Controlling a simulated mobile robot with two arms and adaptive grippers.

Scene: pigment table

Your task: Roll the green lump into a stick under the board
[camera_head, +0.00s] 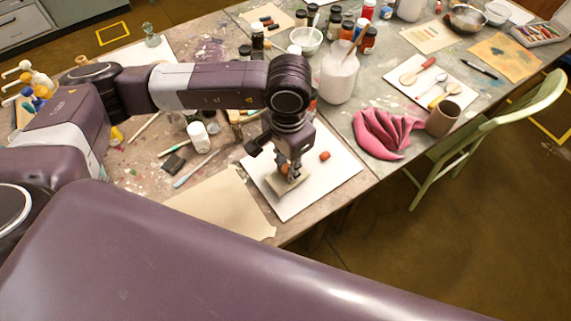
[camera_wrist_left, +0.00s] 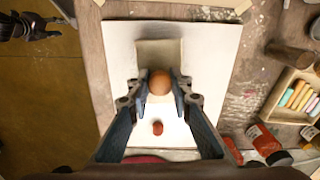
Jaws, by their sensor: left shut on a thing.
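My left gripper (camera_head: 288,168) is shut on the round orange-brown knob (camera_wrist_left: 159,83) of a flat beige board (camera_wrist_left: 158,52). The board shows under the gripper in the head view (camera_head: 290,184), over a white sheet (camera_head: 325,187). Whether it touches the sheet is hard to tell. A small red-orange lump (camera_head: 325,156) lies on the sheet beside the board. It also shows in the left wrist view (camera_wrist_left: 157,127), between the fingers' lower parts. No green lump shows in either view; the space under the board is hidden. A dark gripper, apparently my right one (camera_wrist_left: 36,26), shows over the floor.
Left of the sheet lie a beige paper (camera_head: 222,205), a dark block (camera_head: 174,163) and a white jar (camera_head: 198,137). A pink cloth (camera_head: 385,135) and a brown cup (camera_head: 442,118) stand to the right. Bare sheet surrounds the red lump.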

